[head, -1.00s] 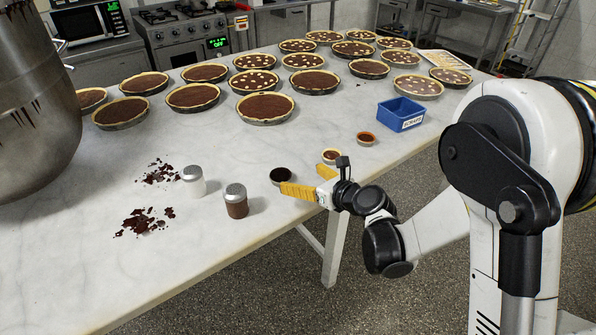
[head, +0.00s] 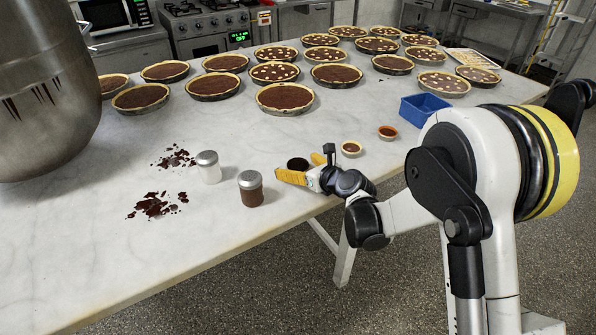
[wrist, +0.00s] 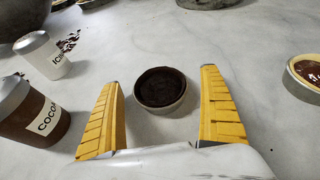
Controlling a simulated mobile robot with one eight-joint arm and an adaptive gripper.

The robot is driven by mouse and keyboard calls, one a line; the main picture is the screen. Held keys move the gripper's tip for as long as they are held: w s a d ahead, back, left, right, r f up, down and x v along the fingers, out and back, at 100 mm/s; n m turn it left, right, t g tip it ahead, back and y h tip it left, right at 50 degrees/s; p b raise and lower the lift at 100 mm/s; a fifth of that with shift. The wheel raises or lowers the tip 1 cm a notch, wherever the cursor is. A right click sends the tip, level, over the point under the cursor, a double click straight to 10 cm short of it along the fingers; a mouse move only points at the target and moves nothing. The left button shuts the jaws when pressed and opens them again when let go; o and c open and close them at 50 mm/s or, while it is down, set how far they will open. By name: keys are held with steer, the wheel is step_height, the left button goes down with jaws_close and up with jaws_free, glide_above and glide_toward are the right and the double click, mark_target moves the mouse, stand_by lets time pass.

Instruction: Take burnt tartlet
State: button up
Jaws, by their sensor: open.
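The burnt tartlet (head: 298,164) is a small, very dark round tart on the marble table (head: 240,232). In the wrist view the burnt tartlet (wrist: 160,88) sits just ahead of and between the two yellow fingers. My gripper (head: 304,168) is open and empty, low over the table beside the tartlet. In the wrist view my gripper (wrist: 163,92) has its fingers spread on either side, with a gap of bare marble to the tartlet. In the head view a finger hides part of the tartlet's near edge.
A cocoa shaker (head: 251,189) and an icing shaker (head: 208,167) stand left of my gripper. Two small tartlets (head: 351,149) (head: 387,132) lie to its right, near a blue bin (head: 425,107). Dark crumbs (head: 157,205) lie at left. Large tarts (head: 285,97) fill the back.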

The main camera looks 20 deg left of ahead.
steer(key=c, duration=1.4)
steer(key=shift+r, duration=0.1)
